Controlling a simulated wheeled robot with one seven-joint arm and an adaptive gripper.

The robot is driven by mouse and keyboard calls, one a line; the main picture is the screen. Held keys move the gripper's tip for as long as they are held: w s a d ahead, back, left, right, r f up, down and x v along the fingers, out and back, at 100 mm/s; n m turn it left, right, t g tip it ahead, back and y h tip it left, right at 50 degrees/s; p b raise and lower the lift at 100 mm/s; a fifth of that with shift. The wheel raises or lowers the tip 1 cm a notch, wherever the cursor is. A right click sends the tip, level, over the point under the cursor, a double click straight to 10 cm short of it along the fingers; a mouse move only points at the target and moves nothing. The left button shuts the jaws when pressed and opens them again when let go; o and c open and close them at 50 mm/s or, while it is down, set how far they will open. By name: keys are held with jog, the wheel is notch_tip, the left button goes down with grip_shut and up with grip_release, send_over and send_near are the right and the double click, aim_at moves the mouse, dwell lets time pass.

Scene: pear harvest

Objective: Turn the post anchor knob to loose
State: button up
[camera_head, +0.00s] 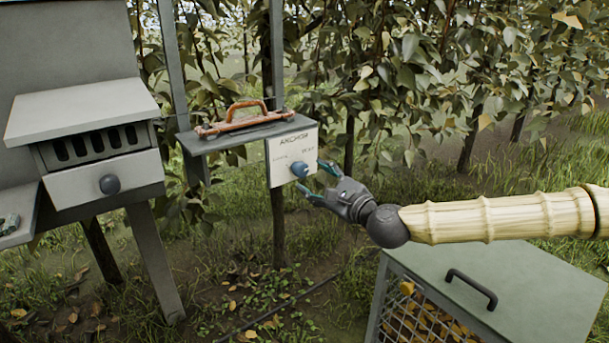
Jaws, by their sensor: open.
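The post anchor knob (299,169) is a small blue knob on a white panel (283,159) marked "ANCHOR", with two smaller labels under that word. The panel is fixed at the post (279,225), below a grey shelf. The left label seems to read "LOCK"; the right one is too small to read surely. Which way the knob points cannot be told. My gripper (318,182) comes in from the right with its teal-tipped fingers spread. The fingertips are just right of the knob, close to it, and contact cannot be told. Nothing shows between the fingers.
An orange-handled tool (240,119) lies on the grey shelf (217,146) above the panel. A grey cabinet with a drawer (75,194) stands at left. A green-lidded mesh crate (530,290) stands below my arm. Leafy trees fill the back.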

aim_at(304, 171)
jog(key=shift+b+x, duration=0.45)
jog(key=shift+x, duration=2.3)
jog(key=c, duration=1.1)
